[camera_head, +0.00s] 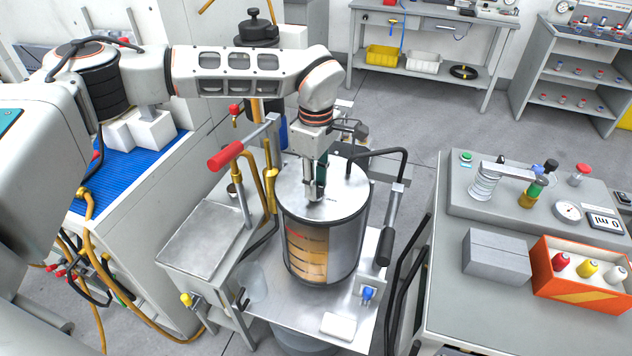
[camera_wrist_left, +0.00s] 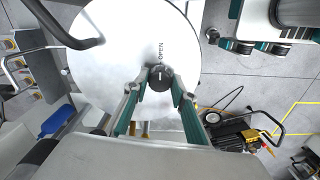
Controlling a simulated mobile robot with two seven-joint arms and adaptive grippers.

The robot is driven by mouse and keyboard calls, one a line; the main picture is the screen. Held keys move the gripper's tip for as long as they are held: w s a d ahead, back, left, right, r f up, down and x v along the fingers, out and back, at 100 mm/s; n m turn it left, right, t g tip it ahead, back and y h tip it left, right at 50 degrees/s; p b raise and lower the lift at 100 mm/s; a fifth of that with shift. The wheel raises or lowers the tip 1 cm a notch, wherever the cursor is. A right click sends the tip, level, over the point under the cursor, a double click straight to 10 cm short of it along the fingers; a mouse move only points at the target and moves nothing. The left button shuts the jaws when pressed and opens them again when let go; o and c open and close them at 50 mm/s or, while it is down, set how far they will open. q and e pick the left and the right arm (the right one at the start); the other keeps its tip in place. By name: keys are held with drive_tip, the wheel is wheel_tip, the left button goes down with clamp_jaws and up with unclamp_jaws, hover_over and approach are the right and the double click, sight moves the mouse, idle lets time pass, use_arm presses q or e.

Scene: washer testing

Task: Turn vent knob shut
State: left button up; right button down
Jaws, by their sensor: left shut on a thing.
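The vent knob (camera_wrist_left: 160,79) is a small black knob on the flat silver lid (camera_wrist_left: 112,62) of the drum. The word OPEN is printed on the lid beside it. A short pale mark shows on the knob's top. My left gripper (camera_wrist_left: 158,82) points down at the lid, with a finger on either side of the knob, shut on it. In the head view the left gripper (camera_head: 314,192) stands over the middle of the lid (camera_head: 345,190). The knob is mostly hidden there behind the fingers. My right gripper is not in view.
A red-handled lever (camera_head: 226,155) stands left of the drum, and a black-gripped lever (camera_head: 385,245) at its right. A bent black pipe (camera_head: 385,152) rises behind the lid. A grey bench (camera_head: 450,310) with a gauge and an orange box (camera_head: 582,270) lies right.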

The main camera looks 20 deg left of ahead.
use_arm(q)
drive_tip(key=n, duration=0.4)
drive_tip(key=shift+b, duration=0.35)
drive_tip(key=n, duration=0.4)
drive_tip(key=shift+b, duration=0.35)
drive_tip(key=n, duration=0.5)
drive_tip(key=shift+b, duration=0.35)
drive_tip(key=n, duration=0.4)
drive_tip(key=shift+n+b, duration=0.3)
drive_tip(key=shift+n, duration=0.1)
drive_tip(key=o, duration=1.1)
